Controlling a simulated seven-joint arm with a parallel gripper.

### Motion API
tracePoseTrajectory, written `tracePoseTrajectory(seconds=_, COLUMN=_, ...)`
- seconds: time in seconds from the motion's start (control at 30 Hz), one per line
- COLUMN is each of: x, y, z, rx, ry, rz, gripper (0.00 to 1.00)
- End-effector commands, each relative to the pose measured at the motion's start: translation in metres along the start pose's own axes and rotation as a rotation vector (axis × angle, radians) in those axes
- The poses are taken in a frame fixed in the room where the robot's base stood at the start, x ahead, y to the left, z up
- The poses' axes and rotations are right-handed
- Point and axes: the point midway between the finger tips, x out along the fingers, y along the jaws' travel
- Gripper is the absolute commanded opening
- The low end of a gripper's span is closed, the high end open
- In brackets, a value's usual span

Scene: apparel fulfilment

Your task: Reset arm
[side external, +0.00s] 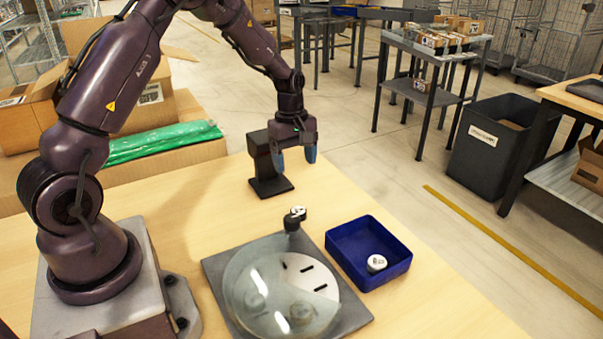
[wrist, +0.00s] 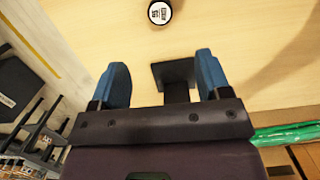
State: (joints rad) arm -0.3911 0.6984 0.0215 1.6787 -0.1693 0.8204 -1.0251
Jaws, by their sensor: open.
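My gripper (side external: 297,158) is open and empty, with its blue fingertips pointing down above the far edge of the wooden table (side external: 190,200). In the wrist view the two blue fingers (wrist: 160,82) stand apart with nothing between them but the table and a black base behind. A black stand (side external: 268,172) with a flat foot stands on the table just beside the gripper in the side view; its foot (wrist: 172,74) shows beyond the fingers in the wrist view. I cannot tell whether the gripper touches the stand.
A blue bin (side external: 338,240) holds a white-topped small item (side external: 376,263). Left of it, a clear round dome or disc (side external: 245,275) lies on a grey plate (side external: 218,272), with a dark item with a white label (side external: 298,212) at its far edge. The far table right of the stand is bare.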

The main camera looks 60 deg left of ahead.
Motion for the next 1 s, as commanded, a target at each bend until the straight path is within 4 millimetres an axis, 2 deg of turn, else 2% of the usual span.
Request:
tracePoseTrajectory(seconds=0.1, x=0.002, y=-0.003, z=0.001, rx=0.089, ry=-0.003, rz=-0.011, gripper=0.7)
tracePoseTrajectory(seconds=0.17, x=0.007, y=-0.013, z=0.004, rx=0.166, ry=-0.015, rz=-0.041, gripper=0.7)
tracePoseTrajectory(seconds=0.23, x=0.002, y=-0.027, z=0.011, rx=0.283, ry=-0.022, rz=-0.063, gripper=0.7)
tracePoseTrajectory(seconds=0.57, x=-0.077, y=-0.076, z=0.07, rx=0.817, ry=0.045, rz=-0.032, gripper=0.7)
tracePoseTrajectory(seconds=0.8, x=-0.133, y=-0.129, z=0.121, rx=1.199, ry=0.169, rz=0.032, gripper=0.7)
tracePoseTrajectory(seconds=1.0, x=-0.163, y=-0.174, z=0.153, rx=1.429, ry=0.305, rz=0.112, gripper=0.7)
